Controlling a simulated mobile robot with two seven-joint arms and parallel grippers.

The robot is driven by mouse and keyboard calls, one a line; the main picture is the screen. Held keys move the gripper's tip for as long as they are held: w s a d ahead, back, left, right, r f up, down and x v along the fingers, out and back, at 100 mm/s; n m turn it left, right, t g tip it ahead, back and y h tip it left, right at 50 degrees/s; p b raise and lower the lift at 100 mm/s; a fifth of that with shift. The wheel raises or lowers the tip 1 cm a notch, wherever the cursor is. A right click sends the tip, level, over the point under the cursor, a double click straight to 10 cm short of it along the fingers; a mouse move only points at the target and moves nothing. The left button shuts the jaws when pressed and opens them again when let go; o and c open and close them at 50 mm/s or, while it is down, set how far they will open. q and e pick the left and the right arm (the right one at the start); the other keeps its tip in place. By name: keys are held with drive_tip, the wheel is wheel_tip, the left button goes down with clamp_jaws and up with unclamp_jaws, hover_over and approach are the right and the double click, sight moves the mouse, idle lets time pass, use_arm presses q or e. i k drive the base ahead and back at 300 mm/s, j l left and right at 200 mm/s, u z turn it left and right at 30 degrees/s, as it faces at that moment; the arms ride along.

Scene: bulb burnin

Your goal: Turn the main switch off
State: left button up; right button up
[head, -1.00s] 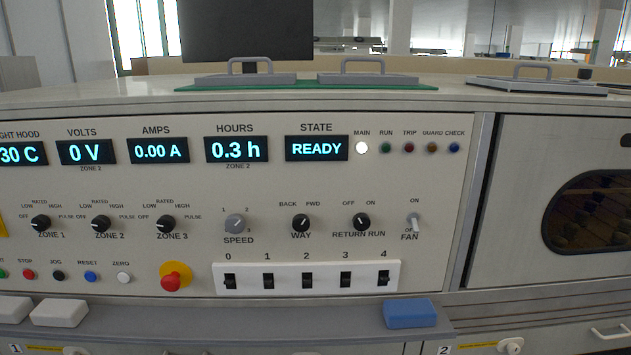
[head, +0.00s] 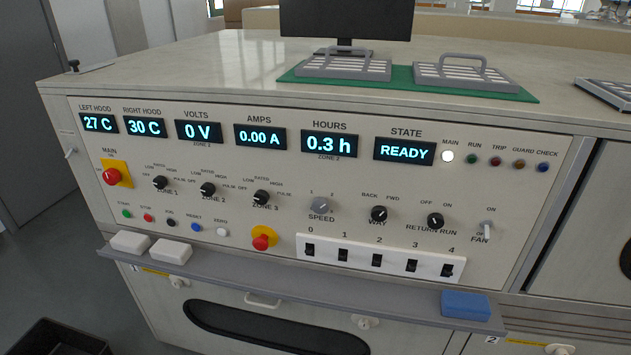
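The main switch (head: 112,176) is a red rotary knob on a yellow plate, at the left end of the control panel (head: 340,235) in the head view. The label MAIN stands above it. The white MAIN lamp (head: 447,156) at the upper right of the panel is lit. The state display (head: 404,150) reads READY. Neither of my grippers shows in the view.
A grey shelf (head: 300,290) juts out below the panel, with two white blocks (head: 150,246) and a blue block (head: 466,305) on it. A red emergency button (head: 262,242) sits lower on the panel. A dark crate (head: 62,338) stands on the floor at lower left.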

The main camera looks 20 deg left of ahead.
sight(112, 176)
drive_tip(key=u, duration=1.65)
drive_tip(key=i+j, duration=0.15)
drive_tip(key=j, duration=0.2)
drive_tip(key=i+j, duration=0.15)
drive_tip(key=j, duration=0.15)
drive_tip(key=i+j, duration=0.2)
drive_tip(key=j, duration=0.15)
drive_tip(key=i+j, duration=0.15)
drive_tip(key=j, duration=0.2)
